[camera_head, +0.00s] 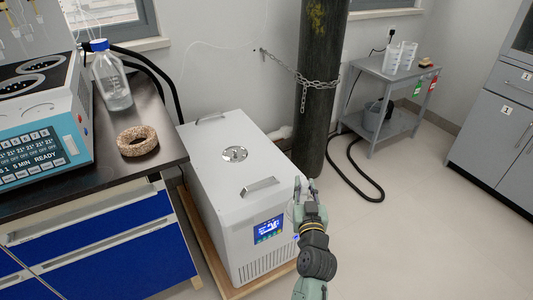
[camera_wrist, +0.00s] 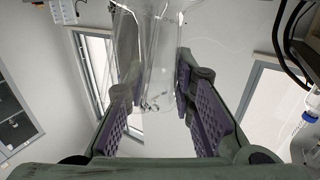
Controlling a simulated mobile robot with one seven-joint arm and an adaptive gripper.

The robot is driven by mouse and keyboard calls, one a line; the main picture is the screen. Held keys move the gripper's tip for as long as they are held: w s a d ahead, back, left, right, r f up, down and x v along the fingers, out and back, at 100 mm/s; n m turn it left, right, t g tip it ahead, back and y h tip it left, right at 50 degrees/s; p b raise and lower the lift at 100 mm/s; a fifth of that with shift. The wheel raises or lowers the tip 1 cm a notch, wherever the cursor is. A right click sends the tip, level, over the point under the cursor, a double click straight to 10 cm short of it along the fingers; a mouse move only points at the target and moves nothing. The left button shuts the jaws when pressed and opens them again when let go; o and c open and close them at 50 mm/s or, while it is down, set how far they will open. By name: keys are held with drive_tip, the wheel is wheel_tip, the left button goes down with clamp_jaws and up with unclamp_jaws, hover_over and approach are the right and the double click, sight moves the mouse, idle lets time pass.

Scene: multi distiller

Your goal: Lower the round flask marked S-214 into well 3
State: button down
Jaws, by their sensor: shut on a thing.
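My gripper (camera_head: 311,190) is above the floor just right of the grey chiller box, well away from the distiller. In the wrist view my gripper (camera_wrist: 152,90) has its purple pads on either side of clear glassware (camera_wrist: 160,60), and it is shut on its neck. The glass is see-through and runs out of the top of the picture; no S-214 mark can be read. In the head view the glass hardly shows. The distiller (camera_head: 78,150) stands on the bench at the far left, its black top with ringed wells (camera_head: 42,64) partly cut off. Well numbers cannot be read.
On the dark bench (camera_head: 105,190) are a cork ring (camera_head: 137,140) and a blue-capped bottle (camera_head: 111,80) close to the distiller. The chiller (camera_head: 215,175) and a chained gas cylinder (camera_head: 318,100) stand near my arm. A grey cart (camera_head: 378,75) is behind; floor at right is clear.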

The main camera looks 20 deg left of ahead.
drive_tip(key=w+d+f+m+h, duration=0.2)
drive_tip(key=d+f+h, duration=0.1)
drive_tip(key=d+f, duration=0.2)
drive_tip(key=w+d+f+m+t+h, duration=0.1)
drive_tip(key=w+d+f+m+h, duration=0.1)
drive_tip(key=d+f, duration=0.3)
wheel_tip(320, 180, down, 3)
drive_tip(key=shift+w+d+r+h, duration=0.15)
drive_tip(key=shift+w+d+h, duration=0.15)
drive_tip(key=shift+h, duration=0.4)
drive_tip(key=shift+a, duration=0.1)
